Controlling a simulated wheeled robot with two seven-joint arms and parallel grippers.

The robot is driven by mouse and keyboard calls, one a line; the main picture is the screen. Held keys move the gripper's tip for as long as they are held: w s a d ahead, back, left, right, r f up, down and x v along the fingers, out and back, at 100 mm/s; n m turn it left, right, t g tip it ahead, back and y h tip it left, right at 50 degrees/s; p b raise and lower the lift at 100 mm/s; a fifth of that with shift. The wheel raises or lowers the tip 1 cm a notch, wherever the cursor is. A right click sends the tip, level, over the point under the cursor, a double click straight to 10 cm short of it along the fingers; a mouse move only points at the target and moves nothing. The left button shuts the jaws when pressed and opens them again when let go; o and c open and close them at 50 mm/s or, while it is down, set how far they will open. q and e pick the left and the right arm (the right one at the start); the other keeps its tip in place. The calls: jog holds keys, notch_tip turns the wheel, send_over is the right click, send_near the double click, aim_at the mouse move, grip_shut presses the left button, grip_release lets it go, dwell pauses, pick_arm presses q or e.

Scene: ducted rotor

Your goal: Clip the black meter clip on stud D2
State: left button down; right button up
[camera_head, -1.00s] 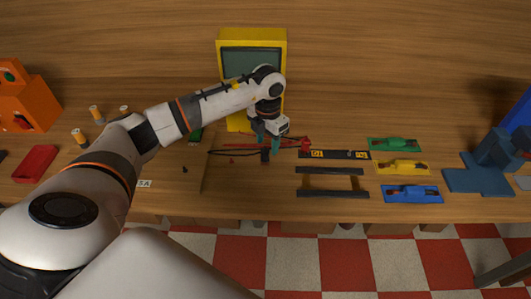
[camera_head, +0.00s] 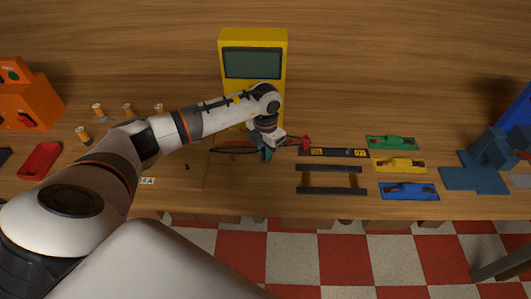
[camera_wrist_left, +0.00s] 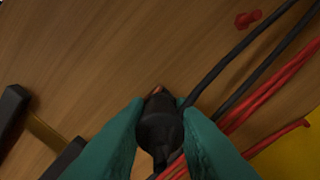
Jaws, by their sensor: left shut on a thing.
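My left gripper (camera_head: 266,154), with teal fingers, is shut on the black meter clip (camera_wrist_left: 158,128). In the left wrist view the clip sits between both fingers, its tip pointing away from them over bare wood. In the head view the clip is mostly hidden by the gripper. Black and red leads run beside it toward the yellow meter (camera_head: 253,35), which stands behind the gripper with a dark screen. A red clip (camera_head: 305,143) lies right of the gripper. I cannot make out which stud is D2. My right gripper is not in view.
Two dark rails (camera_head: 331,192) and a black strip with yellow labels (camera_head: 340,153) lie to the right. Green, yellow and blue trays (camera_head: 413,186) are beyond them. Orange-capped cylinders (camera_head: 84,134) and a red tray (camera_head: 40,160) are at left. A small red piece (camera_wrist_left: 248,19) lies on the wood.

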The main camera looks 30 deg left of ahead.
pick_arm(q)
notch_tip(320, 180, up, 10)
jog(key=b, duration=0.3)
dwell(0.4)
jog(key=shift+w+d, duration=0.4)
jog(key=shift+d, duration=0.05)
jog(key=w+d+f+b, duration=0.3)
jog(key=w+d+b, duration=0.4)
jog(key=w+d, duration=1.1)
jog(key=shift+s+d+f+b, duration=0.15)
jog(key=shift+s+f+b, duration=0.1)
jog(key=shift+f+b, duration=0.45)
jog(key=shift+s+d+f+b, duration=0.2)
jog(key=shift+f+b, duration=0.3)
jog(key=shift+f, duration=0.4)
jog(key=shift+s+d+f+b, duration=0.1)
jog(key=shift+s+f+b, duration=0.15)
jog(key=shift+f+b, duration=0.45)
jog(key=shift+f, duration=0.1)
